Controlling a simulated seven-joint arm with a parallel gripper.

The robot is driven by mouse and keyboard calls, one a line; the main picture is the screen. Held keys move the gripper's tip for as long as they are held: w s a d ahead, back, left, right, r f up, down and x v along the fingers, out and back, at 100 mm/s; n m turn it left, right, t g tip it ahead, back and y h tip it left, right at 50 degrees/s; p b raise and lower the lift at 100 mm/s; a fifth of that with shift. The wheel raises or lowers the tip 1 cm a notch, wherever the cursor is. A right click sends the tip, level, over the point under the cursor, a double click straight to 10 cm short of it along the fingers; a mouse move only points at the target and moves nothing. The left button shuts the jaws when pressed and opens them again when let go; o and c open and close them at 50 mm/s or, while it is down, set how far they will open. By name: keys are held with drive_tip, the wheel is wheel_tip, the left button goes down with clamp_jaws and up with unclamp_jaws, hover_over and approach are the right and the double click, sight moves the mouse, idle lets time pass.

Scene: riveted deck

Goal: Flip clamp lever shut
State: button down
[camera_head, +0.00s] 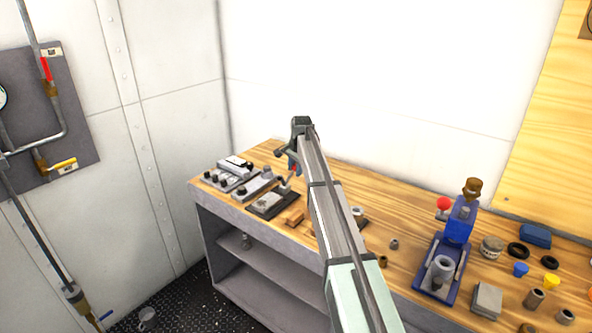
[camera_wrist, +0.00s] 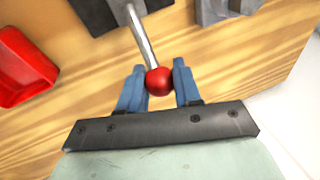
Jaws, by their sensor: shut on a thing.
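The clamp lever is a bare metal rod (camera_wrist: 140,32) ending in a red ball knob (camera_wrist: 159,83). In the wrist view the rod runs up from the knob to a dark plate (camera_wrist: 97,14) at the top edge. My gripper (camera_wrist: 159,70) has its two blue fingers on either side of the knob and is shut on it. In the head view my gripper (camera_head: 291,172) is over the left part of the bench, beside a dark base plate (camera_head: 268,204). The knob is not clear there, and the lever's pivot is out of the wrist view.
The wooden bench (camera_head: 405,240) holds grey fixtures with black knobs (camera_head: 230,174) at left. A blue press (camera_head: 457,232) with its own red knob stands at right among several small parts. A red bin (camera_wrist: 22,72) shows in the wrist view. White walls stand behind and left.

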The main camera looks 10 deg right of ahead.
sight(291, 174)
drive_tip(key=shift+s+a+r+t+h, duration=0.45)
drive_tip(key=shift+s+r+t+h, duration=0.2)
drive_tip(key=shift+r+t+h, duration=0.2)
drive_tip(key=shift+s+a+r+n+t+h, duration=0.3)
drive_tip(key=shift+s+a+r+t+h, duration=0.2)
drive_tip(key=shift+t+h, duration=0.45)
drive_tip(key=shift+s+a+r+t+h, duration=0.35)
drive_tip(key=shift+s+a+t+h, duration=0.4)
drive_tip(key=shift+t, duration=0.35)
drive_tip(key=shift+s+a+r+n+t+h, duration=0.2)
drive_tip(key=shift+s+a+t+h, duration=0.1)
drive_tip(key=shift+t+h, duration=0.2)
drive_tip(key=shift+s+a+r+n+t+h, duration=0.1)
drive_tip(key=shift+s+a+n+t+h, duration=0.15)
drive_tip(key=shift+t+h, duration=0.25)
drive_tip(key=shift+s+a+f, duration=0.15)
drive_tip(key=shift+s+a, duration=0.45)
drive_tip(key=shift+a, duration=0.2)
drive_tip(key=c, duration=0.8)
unclamp_jaws()
